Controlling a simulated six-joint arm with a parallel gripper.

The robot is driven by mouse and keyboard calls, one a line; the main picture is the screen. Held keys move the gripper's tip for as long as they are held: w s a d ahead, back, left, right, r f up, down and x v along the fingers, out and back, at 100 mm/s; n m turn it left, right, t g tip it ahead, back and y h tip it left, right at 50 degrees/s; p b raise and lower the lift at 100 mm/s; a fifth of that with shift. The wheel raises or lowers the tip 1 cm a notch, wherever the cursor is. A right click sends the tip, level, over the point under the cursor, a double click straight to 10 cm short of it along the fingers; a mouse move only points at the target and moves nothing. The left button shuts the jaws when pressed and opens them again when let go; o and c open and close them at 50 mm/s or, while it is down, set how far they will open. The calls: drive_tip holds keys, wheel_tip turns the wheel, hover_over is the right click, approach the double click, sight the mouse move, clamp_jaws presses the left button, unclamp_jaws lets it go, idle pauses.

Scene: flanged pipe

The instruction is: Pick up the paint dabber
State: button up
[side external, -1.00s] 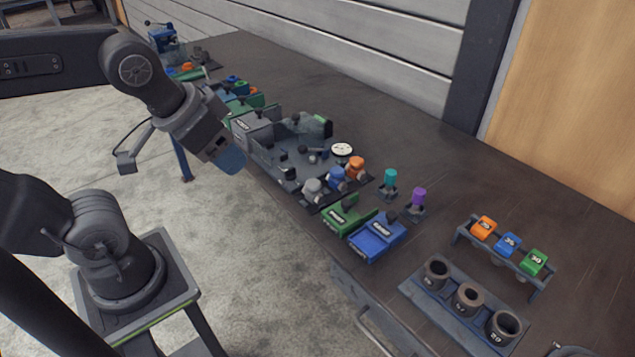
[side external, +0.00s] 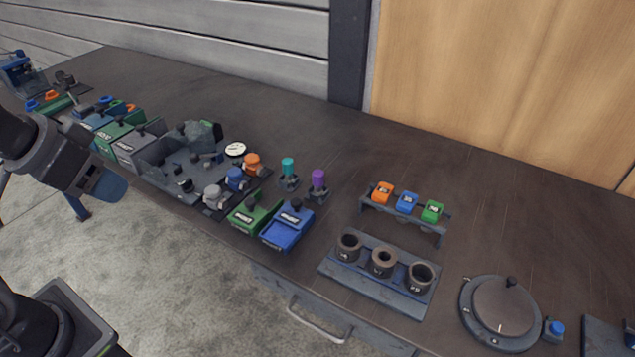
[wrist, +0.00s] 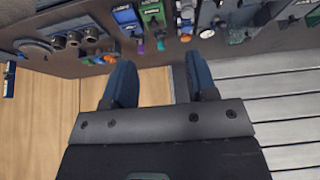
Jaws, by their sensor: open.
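Two small upright pieces stand on the dark bench in the side view, one with a teal top (side external: 288,167) and one with a purple top (side external: 319,179). Each sits in a small grey holder. I cannot tell for sure which thing is the paint dabber; these two look the most like it. My gripper (side external: 110,188) is at the left, over the bench's front edge by the grey box, well away from both pieces. In the wrist view its two blue fingers (wrist: 160,76) are apart with nothing between them.
A green box (side external: 252,212) and a blue box (side external: 288,228) stand in front of these pieces. A grey tray of fittings (side external: 165,172) lies to their left. A block with three dark cups (side external: 330,268) and a rack of coloured blocks (side external: 372,208) stand right. The bench behind is clear.

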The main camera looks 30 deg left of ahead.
drive_tip(key=shift+o, duration=0.6)
